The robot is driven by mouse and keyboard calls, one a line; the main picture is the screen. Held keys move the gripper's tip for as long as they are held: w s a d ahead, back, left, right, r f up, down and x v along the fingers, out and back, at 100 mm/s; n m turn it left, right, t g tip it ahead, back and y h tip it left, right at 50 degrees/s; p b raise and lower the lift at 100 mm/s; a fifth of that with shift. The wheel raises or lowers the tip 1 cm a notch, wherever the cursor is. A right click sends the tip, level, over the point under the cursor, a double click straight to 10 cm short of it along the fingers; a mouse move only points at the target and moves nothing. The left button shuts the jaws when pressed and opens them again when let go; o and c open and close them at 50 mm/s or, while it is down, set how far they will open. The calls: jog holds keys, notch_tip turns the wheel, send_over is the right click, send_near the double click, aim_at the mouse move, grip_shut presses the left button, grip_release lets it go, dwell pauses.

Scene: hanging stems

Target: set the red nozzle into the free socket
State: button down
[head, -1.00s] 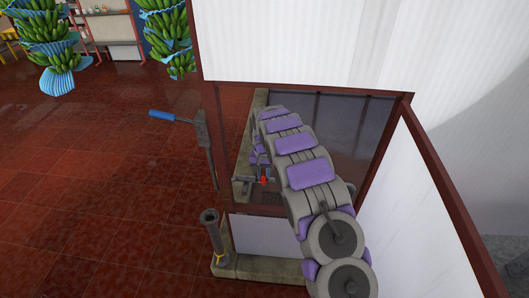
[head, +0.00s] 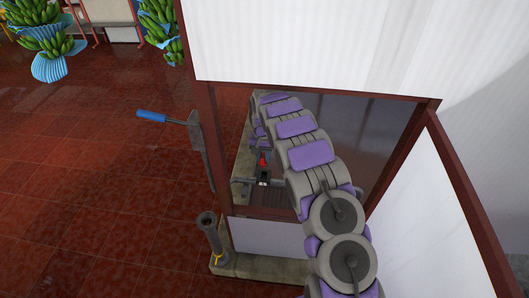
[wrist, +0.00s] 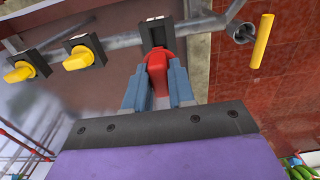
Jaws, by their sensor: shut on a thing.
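In the wrist view my gripper (wrist: 158,92) is shut on the red nozzle (wrist: 158,68), with its blue-grey fingers on either side of it. The nozzle's far end overlaps a black socket block (wrist: 154,32) on a grey pipe. I cannot tell whether it is inside or just in front of the socket. Two yellow nozzles (wrist: 20,71) (wrist: 79,58) sit in black blocks to the left. In the head view the red nozzle (head: 263,159) shows beside my arm, directly above a dark block (head: 263,177). My gripper is largely hidden there by my arm.
A dark red frame (head: 213,140) with white panels surrounds the opening my arm passes through. A blue-handled tool (head: 152,116) sticks out left of the frame. A grey upright pipe (head: 210,235) stands at its foot. Banana bunches (head: 45,35) hang at the back left over open tiled floor.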

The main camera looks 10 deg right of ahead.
aim_at(263, 166)
jog(key=shift+a+f, duration=0.2)
jog(key=shift+f, duration=0.25)
jog(key=shift+d+f+b, duration=0.4)
jog(key=shift+f+b, duration=0.05)
jog(key=shift+f, duration=0.2)
jog(key=shift+d+f, duration=0.15)
jog(key=shift+f, duration=0.6)
jog(key=shift+a+f+b, duration=0.2)
jog(key=shift+f+b, duration=0.05)
jog(key=shift+f, duration=0.35)
jog(key=shift+a+f+b, duration=0.2)
jog(key=shift+f, duration=0.55)
jog(key=shift+d, duration=0.1)
jog(key=shift+d, duration=0.1)
jog(key=shift+s+a+r+p, duration=0.1)
jog(key=shift+a+r+p, duration=0.1)
jog(key=shift+p, duration=0.1)
